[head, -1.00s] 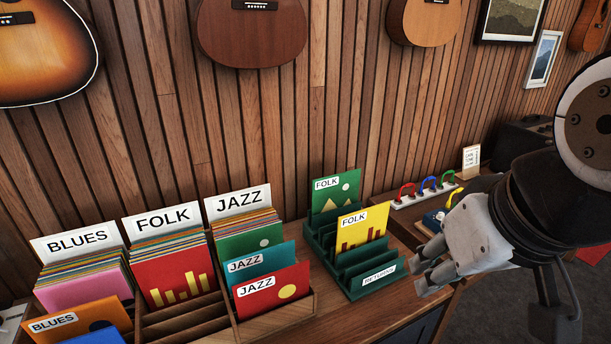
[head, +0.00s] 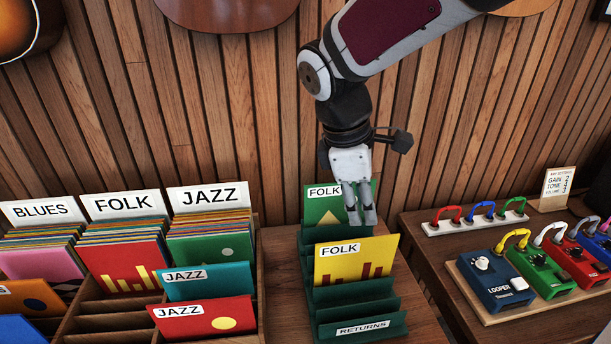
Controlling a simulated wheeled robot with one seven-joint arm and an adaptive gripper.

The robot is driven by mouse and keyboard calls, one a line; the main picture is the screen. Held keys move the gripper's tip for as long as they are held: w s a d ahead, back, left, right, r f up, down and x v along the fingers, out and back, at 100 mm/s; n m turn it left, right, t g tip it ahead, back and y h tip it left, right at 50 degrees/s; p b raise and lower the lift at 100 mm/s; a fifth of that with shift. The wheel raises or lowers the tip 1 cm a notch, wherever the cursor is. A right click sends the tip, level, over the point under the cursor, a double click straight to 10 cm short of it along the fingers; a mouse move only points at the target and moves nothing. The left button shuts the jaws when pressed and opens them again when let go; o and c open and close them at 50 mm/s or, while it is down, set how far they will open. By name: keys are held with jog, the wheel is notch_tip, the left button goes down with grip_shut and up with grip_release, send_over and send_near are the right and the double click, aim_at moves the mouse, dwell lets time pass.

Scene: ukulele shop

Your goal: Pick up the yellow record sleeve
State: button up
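The yellow record sleeve (head: 352,262), labelled FOLK with dark red bars, stands leaning in a slot of the green returns rack (head: 362,328). Its lower part is hidden by the rack. My gripper (head: 361,222) points down just above the yellow sleeve's top edge, in front of the green FOLK sleeve (head: 322,207) in the rack's back slot. Its two fingers look slightly apart, seen nearly one behind the other, with nothing visible between them. The gripper hides part of the green sleeve.
A wooden record bin (head: 262,278) with BLUES, FOLK and JAZZ sections stands to the left. To the right, a table holds a pedal board (head: 480,302), a cable strip (head: 452,229) and a small sign (head: 558,185). The rack's front slots look empty.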

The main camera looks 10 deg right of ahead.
jog(key=w+f+n, duration=0.1)
jog(key=w+a+f+n, duration=0.1)
jog(key=f, duration=0.1)
jog(key=w+a+f+n+h, duration=0.1)
jog(key=w, duration=0.1)
jog(key=shift+f+n+g+b, duration=0.25)
jog(key=shift+n+g+b, duration=0.05)
jog(key=shift+g+b, duration=0.1)
send_over(362, 254)
jog(key=a, duration=0.2)
notch_tip(362, 254, down, 8)
jog(key=x, duration=0.4)
jog(key=shift+w+d+f, duration=0.1)
jog(key=shift+d+f, duration=0.15)
jog(key=shift+f, duration=0.1)
jog(key=shift+d+f, duration=0.15)
jog(key=shift+f, duration=0.2)
jog(key=shift+f, duration=0.25)
jog(key=shift+c, duration=0.4)
grip_shut()
